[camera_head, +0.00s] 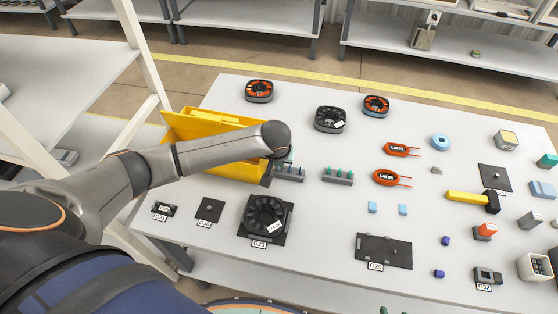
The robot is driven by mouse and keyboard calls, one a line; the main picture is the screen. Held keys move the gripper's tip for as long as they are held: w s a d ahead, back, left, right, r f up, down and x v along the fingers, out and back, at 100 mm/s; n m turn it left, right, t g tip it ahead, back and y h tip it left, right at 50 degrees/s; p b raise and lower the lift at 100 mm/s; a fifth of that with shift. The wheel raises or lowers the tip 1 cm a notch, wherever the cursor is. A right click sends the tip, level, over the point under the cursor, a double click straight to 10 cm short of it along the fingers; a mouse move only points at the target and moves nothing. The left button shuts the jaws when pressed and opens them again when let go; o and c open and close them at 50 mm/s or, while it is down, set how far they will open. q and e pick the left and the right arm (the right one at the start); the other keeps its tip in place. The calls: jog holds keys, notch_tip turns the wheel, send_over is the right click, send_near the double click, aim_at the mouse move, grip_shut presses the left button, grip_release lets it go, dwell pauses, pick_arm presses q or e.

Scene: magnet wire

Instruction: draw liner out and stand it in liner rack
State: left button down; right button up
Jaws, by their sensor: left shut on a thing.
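My left arm reaches in from the left across the yellow bin. My left gripper (267,180) points down just left of a small grey rack (291,174), and its wrist partly covers that rack. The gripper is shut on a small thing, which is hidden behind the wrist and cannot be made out. A second grey rack (338,177) with several small green upright pieces stands to the right. A dark stator (265,213) sits on a black plate in front of the gripper. My right gripper is not in view.
An open yellow bin (190,123) stands behind my arm. Orange-and-black stators (259,90) and another dark one (330,118) lie at the back.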

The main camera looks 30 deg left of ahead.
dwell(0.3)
pick_arm(q)
jog(key=c, duration=1)
grip_release()
jog(key=shift+o, duration=0.2)
jog(key=p+v, duration=0.2)
jog(key=p, duration=0.1)
jog(key=shift+s+r+p, duration=0.15)
jog(key=shift+r+p, duration=0.2)
jog(key=shift+p, duration=0.05)
jog(key=shift+p+v, duration=0.45)
jog(key=shift+v, duration=0.6)
jog(key=v, duration=1.2)
jog(key=shift+s+r, duration=0.2)
jog(key=shift+s, duration=0.05)
